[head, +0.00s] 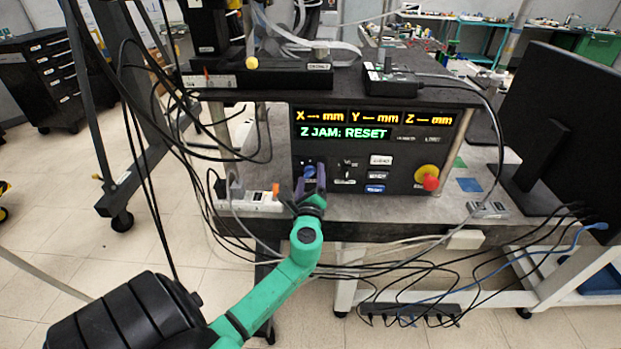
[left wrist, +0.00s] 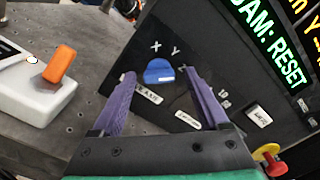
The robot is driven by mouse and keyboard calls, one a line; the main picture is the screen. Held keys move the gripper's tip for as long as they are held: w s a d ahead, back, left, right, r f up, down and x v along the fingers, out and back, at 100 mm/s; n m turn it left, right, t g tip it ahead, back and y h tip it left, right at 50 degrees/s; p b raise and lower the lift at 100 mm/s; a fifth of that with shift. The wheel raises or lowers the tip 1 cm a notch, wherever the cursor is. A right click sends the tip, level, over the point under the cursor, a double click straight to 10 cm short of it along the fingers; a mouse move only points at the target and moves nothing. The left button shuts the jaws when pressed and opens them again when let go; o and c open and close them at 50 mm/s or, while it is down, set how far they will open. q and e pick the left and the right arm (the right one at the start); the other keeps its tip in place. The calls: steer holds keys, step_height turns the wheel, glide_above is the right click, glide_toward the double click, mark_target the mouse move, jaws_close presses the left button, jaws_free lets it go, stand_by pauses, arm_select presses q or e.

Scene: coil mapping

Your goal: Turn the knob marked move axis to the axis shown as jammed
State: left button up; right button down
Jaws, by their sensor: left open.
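The control panel (head: 400,150) shows green text "Z JAM: RESET" on its display (head: 343,132), under yellow X, Y and Z mm readouts. The blue knob (head: 309,171) is at the panel's left; in the left wrist view the knob (left wrist: 159,70) has X and Y printed above it. The knob's pointer direction is unclear. My left gripper (head: 309,179) is open, its purple fingers (left wrist: 159,77) to either side of the knob in the picture. Contact is not visible. My right gripper is out of view.
Right of the knob are a small black switch (head: 346,174), several push buttons and a red emergency stop (head: 430,182) on yellow. A white power strip (head: 250,201) with an orange switch lies left of the panel. Cables hang at the left and below the table edge.

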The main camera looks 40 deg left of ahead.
arm_select(q)
steer(key=shift+s+d, duration=0.1)
steer(key=shift+s+d+f, duration=0.1)
steer(key=shift+s+d, duration=0.1)
steer(key=shift+s, duration=0.05)
steer(key=b+v, duration=0.2)
steer(key=v, duration=1.1)
steer(key=shift+s+d+b, duration=0.2)
steer(key=shift+s+b, duration=0.05)
steer(key=shift+b, duration=0.1)
